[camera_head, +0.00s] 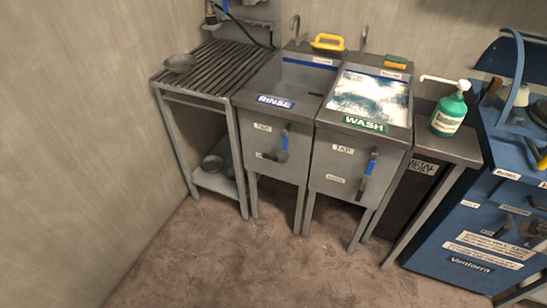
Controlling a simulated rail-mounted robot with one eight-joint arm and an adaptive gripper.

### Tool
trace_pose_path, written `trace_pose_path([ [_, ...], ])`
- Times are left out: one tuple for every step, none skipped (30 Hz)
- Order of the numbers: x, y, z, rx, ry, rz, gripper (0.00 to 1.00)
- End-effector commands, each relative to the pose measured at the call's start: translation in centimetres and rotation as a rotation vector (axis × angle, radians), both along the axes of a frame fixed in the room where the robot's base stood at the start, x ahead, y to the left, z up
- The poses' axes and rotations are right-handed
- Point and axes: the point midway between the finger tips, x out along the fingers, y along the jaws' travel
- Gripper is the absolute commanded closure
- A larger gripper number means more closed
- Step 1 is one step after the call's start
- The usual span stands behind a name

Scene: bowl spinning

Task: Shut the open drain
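Two metal sinks stand side by side: a left sink labelled RINSE (274,102) and a right sink labelled WASH (364,124). Each has a drain valve on its front under a TAP label. The rinse valve's blue handle (284,139) and the wash valve's blue handle (372,163) both look roughly upright, with dark spouts below. I cannot tell from the handles which drain is open. Foamy blue-white water (369,96) shows in the wash sink. The rinse basin (300,78) looks grey, with no foam visible. My gripper is not in view.
A slatted rack (217,66) with a metal bowl (179,63) stands left, with more bowls (212,162) below. A green soap bottle (448,112) stands on the right counter. A blue machine (470,235) stands far right. The floor (255,262) in front is clear.

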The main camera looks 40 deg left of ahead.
Motion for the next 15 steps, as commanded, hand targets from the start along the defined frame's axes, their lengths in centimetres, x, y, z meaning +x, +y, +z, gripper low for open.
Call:
trace_pose_path([
  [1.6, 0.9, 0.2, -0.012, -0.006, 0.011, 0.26],
  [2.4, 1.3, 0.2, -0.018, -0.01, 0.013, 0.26],
  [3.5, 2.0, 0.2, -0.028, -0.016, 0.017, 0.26],
  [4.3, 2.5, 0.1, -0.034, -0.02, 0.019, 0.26],
  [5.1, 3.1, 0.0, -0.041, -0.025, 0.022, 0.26],
  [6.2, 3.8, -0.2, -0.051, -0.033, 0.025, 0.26],
  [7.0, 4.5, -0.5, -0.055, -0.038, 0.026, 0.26],
  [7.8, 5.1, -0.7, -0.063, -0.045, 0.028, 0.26],
  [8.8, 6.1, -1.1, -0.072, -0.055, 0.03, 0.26],
  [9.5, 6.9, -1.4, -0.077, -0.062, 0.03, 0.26],
  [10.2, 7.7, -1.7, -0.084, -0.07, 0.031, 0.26],
  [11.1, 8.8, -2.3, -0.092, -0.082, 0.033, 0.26],
  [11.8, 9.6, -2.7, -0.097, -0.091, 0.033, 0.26],
  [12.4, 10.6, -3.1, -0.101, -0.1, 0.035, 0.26],
  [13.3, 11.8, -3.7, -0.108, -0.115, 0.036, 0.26],
])
